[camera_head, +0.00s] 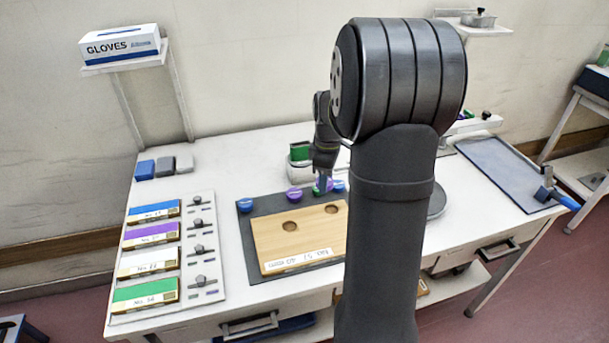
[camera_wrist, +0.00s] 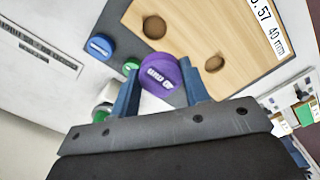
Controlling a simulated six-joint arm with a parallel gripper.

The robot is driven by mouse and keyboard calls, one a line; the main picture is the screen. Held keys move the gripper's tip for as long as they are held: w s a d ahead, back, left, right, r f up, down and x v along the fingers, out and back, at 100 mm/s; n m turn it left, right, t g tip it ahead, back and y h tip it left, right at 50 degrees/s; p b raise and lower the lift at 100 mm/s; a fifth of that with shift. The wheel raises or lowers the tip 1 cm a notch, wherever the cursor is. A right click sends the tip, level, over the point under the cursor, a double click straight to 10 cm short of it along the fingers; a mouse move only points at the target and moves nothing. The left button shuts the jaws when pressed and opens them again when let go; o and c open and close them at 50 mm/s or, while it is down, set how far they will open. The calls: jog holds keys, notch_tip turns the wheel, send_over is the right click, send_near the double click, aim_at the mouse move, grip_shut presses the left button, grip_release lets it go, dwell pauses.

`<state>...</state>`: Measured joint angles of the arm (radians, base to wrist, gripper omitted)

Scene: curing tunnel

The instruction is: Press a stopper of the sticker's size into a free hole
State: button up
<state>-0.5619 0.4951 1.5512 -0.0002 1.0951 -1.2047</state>
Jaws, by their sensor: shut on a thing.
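In the wrist view a purple stopper (camera_wrist: 160,72) with a pale mark sits between the two fingers of my gripper (camera_wrist: 161,86), which is shut on it. The head view shows my gripper (camera_head: 322,184) at the far edge of the wooden board (camera_head: 265,240); my arm covers the board's right part. The board has two open, empty round holes, one left (camera_head: 290,226) and one right (camera_head: 331,209). I cannot tell whether the held stopper is lifted.
A blue stopper (camera_wrist: 100,46) and a green stopper (camera_wrist: 131,66) stand beside the held one. Another blue stopper (camera_head: 245,205) is at the dark mat's (camera_head: 250,262) far left. Coloured boxes (camera_head: 150,233) lie on a panel at left. A dark blue tray (camera_head: 505,172) lies at right.

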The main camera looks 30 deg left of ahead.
jog(key=shift+w+d+f, duration=0.15)
jog(key=shift+d+f, duration=0.25)
jog(key=shift+f, duration=0.85)
jog(key=shift+w+d+f, duration=0.1)
jog(key=shift+d+f, duration=0.25)
jog(key=shift+f, duration=0.85)
jog(key=shift+w+d+f, duration=0.15)
jog(key=shift+d+f, duration=0.25)
jog(key=shift+f, duration=0.85)
jog(key=shift+f, duration=0.65)
jog(key=o, duration=1.4)
jog(key=shift+o, duration=0.2)
jog(key=shift+r, duration=0.1)
notch_tip(320, 180, up, 7)
